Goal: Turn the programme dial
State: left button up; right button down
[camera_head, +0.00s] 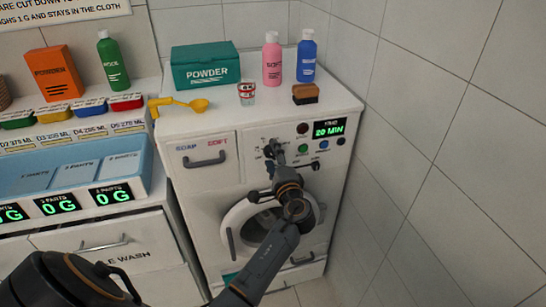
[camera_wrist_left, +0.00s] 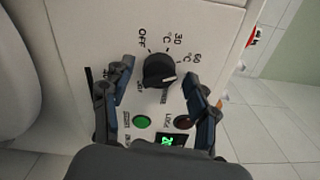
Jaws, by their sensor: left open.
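The programme dial (camera_wrist_left: 160,72) is a black knob on the white front of the washing machine (camera_head: 215,230). The wrist view shows OFF, 30 °C and 60 °C printed around it, and a pale line on the knob pointing roughly right. My left gripper (camera_head: 272,150) is at the control panel and largely hides the dial in the head view. In the left wrist view my left gripper (camera_wrist_left: 160,69) is open, one finger on each side of the knob, with gaps visible; I cannot tell the depth between them. My right gripper is not in view.
A green button (camera_head: 303,148), a blue button (camera_head: 323,145) and a 20 MIN display (camera_head: 328,129) sit right of the dial. The soap drawer (camera_head: 205,161) is left. A tiled wall is close at right.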

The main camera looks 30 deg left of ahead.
pick_arm(q)
jog(key=v, duration=1.2)
jog(key=shift+w, duration=0.1)
jog(key=d+f+m+g+h, duration=0.1)
jog(key=d+f+h, duration=0.15)
jog(key=f, duration=0.75)
jog(key=d+f+m+h, duration=0.1)
jog(key=f+h, duration=0.2)
jog(key=f, duration=0.6)
jog(key=s+d+f+g+h, duration=0.2)
jog(key=s+f, duration=0.2)
jog(key=f, duration=0.5)
jog(key=s+d+f+g+h, duration=0.1)
jog(key=s+f+h, duration=0.1)
jog(key=s+f, duration=0.45)
jog(key=s+d+f+n+g+h, duration=0.1)
jog(key=s+f+n+g+h, duration=0.2)
jog(key=s+f, duration=1.05)
jog(key=s+a+f+n+g, duration=0.1)
jog(key=s+f+n, duration=0.1)
jog(key=s, duration=0.5)
jog(key=s+f+n+g, duration=0.1)
jog(key=s+f+n, duration=0.1)
jog(key=s+f, duration=0.2)
jog(key=s+a+f+n+g+h, duration=0.1)
jog(key=s+f+n, duration=0.1)
jog(key=s, duration=0.8)
jog(key=shift+a+f+n+g, duration=0.3)
jog(key=shift+a+f+g, duration=0.1)
jog(key=shift+f, duration=0.25)
